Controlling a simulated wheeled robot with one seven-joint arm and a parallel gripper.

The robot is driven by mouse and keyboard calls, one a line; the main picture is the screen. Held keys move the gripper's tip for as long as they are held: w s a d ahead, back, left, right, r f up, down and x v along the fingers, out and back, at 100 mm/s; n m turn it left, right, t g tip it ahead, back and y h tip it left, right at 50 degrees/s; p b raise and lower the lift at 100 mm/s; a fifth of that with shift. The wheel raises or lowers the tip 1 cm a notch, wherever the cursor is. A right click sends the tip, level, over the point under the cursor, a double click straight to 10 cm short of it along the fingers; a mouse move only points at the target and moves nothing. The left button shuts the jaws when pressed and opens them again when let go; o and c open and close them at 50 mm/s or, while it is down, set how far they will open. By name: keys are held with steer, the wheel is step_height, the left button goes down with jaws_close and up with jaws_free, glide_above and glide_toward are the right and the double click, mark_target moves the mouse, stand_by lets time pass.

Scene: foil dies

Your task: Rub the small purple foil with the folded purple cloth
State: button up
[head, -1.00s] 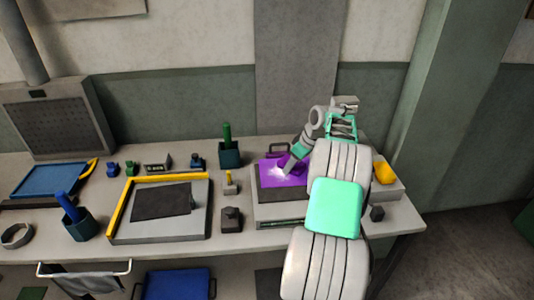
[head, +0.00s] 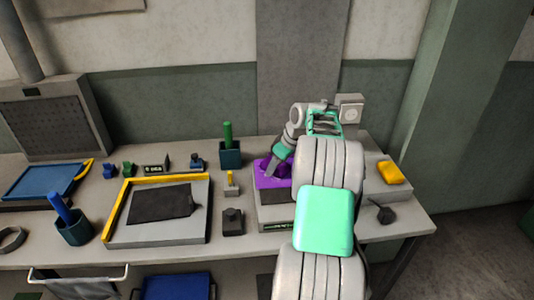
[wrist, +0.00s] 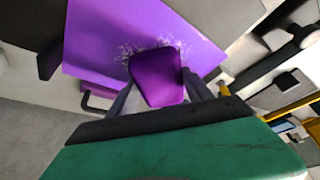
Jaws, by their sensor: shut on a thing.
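My gripper (wrist: 160,92) is shut on the folded purple cloth (wrist: 157,77), a dark purple pad between the fingers in the wrist view. The small purple foil (wrist: 100,35) is a flat, lighter purple sheet beneath it, with pale speckled marks around the cloth. The cloth is over the foil and looks to be against it, though the contact edge is hidden. In the head view the foil (head: 263,182) lies on a grey block at the right of the bench, partly covered by my gripper (head: 275,170) and arm.
A yellow block (head: 390,172) sits to the right of my arm. A dark green cup (head: 230,154) with a green rod stands behind left. A yellow-edged tray (head: 157,236) with a dark sheet lies further left.

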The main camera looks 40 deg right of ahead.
mark_target(266, 163)
steer(key=shift+w+a+f+b, duration=0.1)
steer(key=shift+w+a+b, duration=0.2)
steer(key=shift+a, duration=0.4)
steer(key=shift+w+a+f+b, duration=0.1)
steer(key=shift+w+a+b, duration=0.1)
steer(key=shift+w+a, duration=0.35)
steer(key=r+p, duration=0.1)
steer(key=r, duration=0.1)
steer(key=r+p, duration=0.1)
steer(key=shift+s+r, duration=0.2)
steer(key=shift+r, duration=0.2)
steer(key=shift+r+p, duration=1.9)
steer(key=shift+r, duration=0.35)
steer(key=shift+w+a, duration=0.1)
